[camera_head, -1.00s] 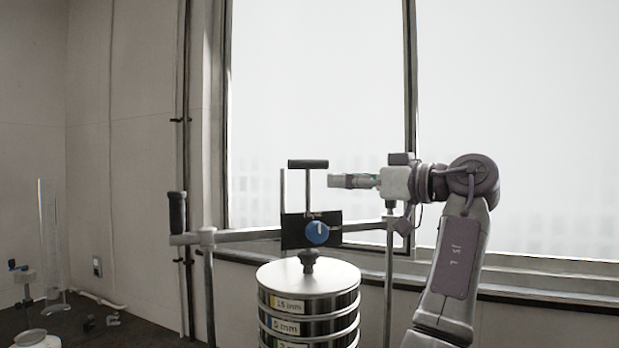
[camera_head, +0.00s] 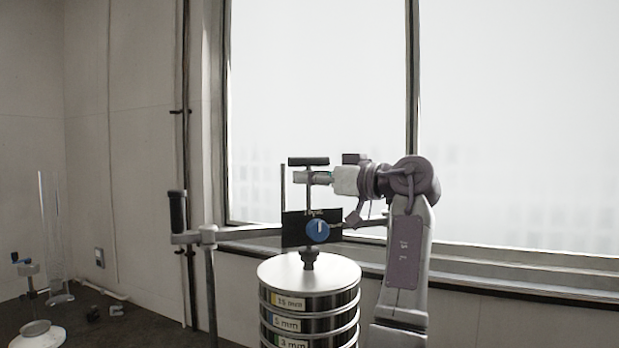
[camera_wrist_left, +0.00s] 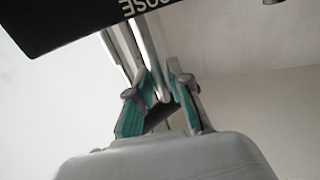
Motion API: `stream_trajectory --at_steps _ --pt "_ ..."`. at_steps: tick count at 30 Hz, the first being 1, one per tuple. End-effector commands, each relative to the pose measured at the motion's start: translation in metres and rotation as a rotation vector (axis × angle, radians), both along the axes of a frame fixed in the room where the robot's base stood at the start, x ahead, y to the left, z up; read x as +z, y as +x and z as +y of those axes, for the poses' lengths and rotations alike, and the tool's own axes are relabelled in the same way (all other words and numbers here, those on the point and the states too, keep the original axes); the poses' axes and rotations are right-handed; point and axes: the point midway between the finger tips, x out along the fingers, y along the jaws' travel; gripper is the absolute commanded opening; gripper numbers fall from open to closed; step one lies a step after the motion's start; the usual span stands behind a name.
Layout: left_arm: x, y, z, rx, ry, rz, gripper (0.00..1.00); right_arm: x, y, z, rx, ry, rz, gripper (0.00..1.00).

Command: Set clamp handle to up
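A T-shaped handle with a black crossbar (camera_head: 308,161) stands on a thin metal shaft above a black panel (camera_head: 290,230) with a blue knob (camera_head: 317,231). A lever with an upright black grip (camera_head: 177,210) sits at the left end of the horizontal bar. I cannot tell which one is the clamp handle.
The round sieve stack (camera_head: 310,272) with mm labels stands below the panel. A thin vertical rod (camera_head: 283,187) stands just left of the shaft. The black panel (camera_wrist_left: 60,20) lies close above the fingers in the left wrist view. A clear cylinder (camera_head: 52,235) stands far left.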

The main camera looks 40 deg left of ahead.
Motion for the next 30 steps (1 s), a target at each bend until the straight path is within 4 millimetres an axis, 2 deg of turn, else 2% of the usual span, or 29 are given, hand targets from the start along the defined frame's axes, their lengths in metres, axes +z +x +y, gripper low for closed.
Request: stream_trajectory --at_steps 3,14,22,30 --pt "0.000 0.000 0.000 0.000 0.000 0.000 0.00 0.000 0.000 -0.003 0.001 -0.003 0.001 0.40" --pt "0.002 0.000 0.000 0.000 0.000 0.000 0.00 0.001 -0.001 -0.006 0.002 -0.008 0.001 0.40" --pt "0.035 0.000 0.000 0.000 0.002 -0.001 0.00 0.028 -0.001 -0.006 0.002 -0.008 0.001 0.40" --pt "0.036 0.000 0.000 -0.001 0.006 -0.002 0.00 0.027 -0.001 -0.006 0.002 -0.008 0.000 0.40"
